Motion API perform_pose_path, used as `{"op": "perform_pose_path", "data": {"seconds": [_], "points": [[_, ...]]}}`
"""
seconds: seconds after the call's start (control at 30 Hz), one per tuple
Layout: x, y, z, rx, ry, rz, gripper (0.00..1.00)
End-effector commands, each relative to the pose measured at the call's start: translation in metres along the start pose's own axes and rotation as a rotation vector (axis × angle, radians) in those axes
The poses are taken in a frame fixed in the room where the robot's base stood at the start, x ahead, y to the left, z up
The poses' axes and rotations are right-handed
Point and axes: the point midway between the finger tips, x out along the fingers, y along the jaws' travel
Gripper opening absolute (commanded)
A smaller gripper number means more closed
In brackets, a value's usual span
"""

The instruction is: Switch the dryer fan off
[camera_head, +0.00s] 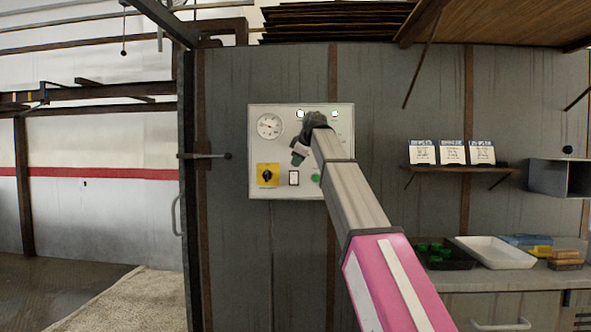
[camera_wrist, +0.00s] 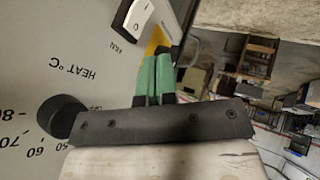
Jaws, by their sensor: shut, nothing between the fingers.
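A pale control panel (camera_head: 262,148) is mounted on the grey wall. A white rocker switch in a dark frame (camera_head: 293,178) is low on it; in the wrist view the rocker (camera_wrist: 142,18) shows an O mark and a small label beside it. I cannot tell which side is pressed. My gripper (camera_head: 297,160) is in front of the panel, just above the rocker in the picture. Its green fingers (camera_wrist: 157,58) are shut and empty, with tips apart from the rocker. A black heat knob (camera_wrist: 61,116) shows beside the gripper; my arm hides part of the panel.
The panel also has a round gauge (camera_head: 270,126), a black rotary switch on a yellow plate (camera_head: 267,175), a green button (camera_head: 315,178) and bright lamps (camera_head: 300,114). A small shelf with cards (camera_head: 452,153) and a counter with a white tray (camera_head: 496,252) are at the right.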

Motion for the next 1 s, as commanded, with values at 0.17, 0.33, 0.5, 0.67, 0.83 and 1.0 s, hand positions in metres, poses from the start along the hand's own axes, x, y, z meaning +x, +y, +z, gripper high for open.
{"op": "perform_pose_path", "data": {"seconds": [0.17, 0.33, 0.5, 0.67, 0.83, 1.0], "points": [[-0.036, 0.009, -0.003, -0.001, 0.001, 0.001, 0.0], [-0.058, 0.014, -0.003, -0.001, 0.0, 0.0, 0.0], [-0.068, 0.015, -0.003, -0.001, 0.0, 0.0, 0.0], [-0.069, 0.015, -0.003, -0.001, 0.0, -0.001, 0.0], [-0.068, 0.015, -0.003, -0.001, 0.0, -0.001, 0.0], [-0.068, 0.015, -0.003, 0.0, 0.0, -0.001, 0.0]]}}
